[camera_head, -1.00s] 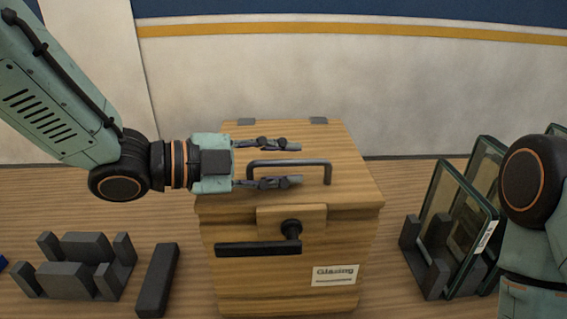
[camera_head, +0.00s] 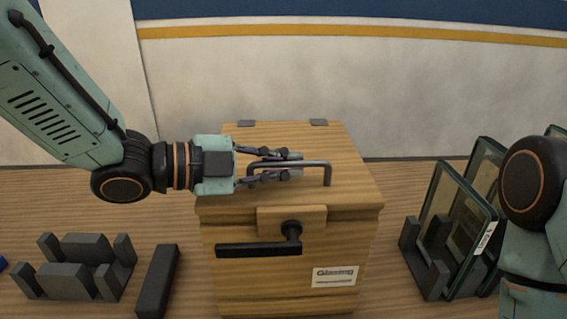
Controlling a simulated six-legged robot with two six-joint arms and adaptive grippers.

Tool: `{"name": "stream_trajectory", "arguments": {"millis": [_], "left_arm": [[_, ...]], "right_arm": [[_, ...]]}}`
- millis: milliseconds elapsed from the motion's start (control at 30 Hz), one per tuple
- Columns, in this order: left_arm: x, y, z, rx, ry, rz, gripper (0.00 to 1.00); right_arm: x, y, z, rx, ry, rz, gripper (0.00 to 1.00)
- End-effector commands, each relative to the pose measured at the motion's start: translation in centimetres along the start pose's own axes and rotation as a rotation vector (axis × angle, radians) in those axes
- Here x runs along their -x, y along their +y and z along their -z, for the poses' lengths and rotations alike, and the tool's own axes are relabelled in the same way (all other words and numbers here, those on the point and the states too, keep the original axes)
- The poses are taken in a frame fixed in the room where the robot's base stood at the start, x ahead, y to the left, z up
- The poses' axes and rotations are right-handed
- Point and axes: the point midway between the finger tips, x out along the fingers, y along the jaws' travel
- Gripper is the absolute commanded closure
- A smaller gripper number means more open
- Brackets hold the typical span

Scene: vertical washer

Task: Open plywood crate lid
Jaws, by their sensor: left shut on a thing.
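The plywood crate (camera_head: 240,280) stands on the wooden table in the middle of the view. Its lid (camera_head: 345,190) lies flat and closed, with two grey hinges at the back edge. A dark bar handle (camera_head: 328,172) stands on the lid. My left gripper (camera_head: 297,165) comes in from the left, just over the lid, with its fingers shut on the lid handle. A black lever latch (camera_head: 255,249) on the crate's front lies horizontal, pointing left. My right gripper is out of view; only part of my right arm shows at the right edge.
Dark rack blocks (camera_head: 85,265) and a dark bar (camera_head: 158,280) lie on the table left of the crate. A rack with framed glass panes (camera_head: 465,225) stands to the right, close to my right arm. A wall (camera_head: 350,90) is behind the crate.

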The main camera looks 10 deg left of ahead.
Motion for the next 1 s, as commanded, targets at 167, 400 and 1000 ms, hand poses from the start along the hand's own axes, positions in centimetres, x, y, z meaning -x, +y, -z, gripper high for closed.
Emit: {"name": "stream_trajectory", "arguments": {"millis": [167,400,1000], "left_arm": [[0.0,-0.1,0.1,-0.002,0.004,0.001,1.0],[0.0,-0.1,0.1,-0.001,0.004,0.001,1.0],[0.6,-4.0,1.5,0.107,0.004,-0.043,1.0]], "right_arm": [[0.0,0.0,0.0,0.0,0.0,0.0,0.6],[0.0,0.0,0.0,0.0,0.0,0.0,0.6],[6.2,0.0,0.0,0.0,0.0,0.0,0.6]]}}
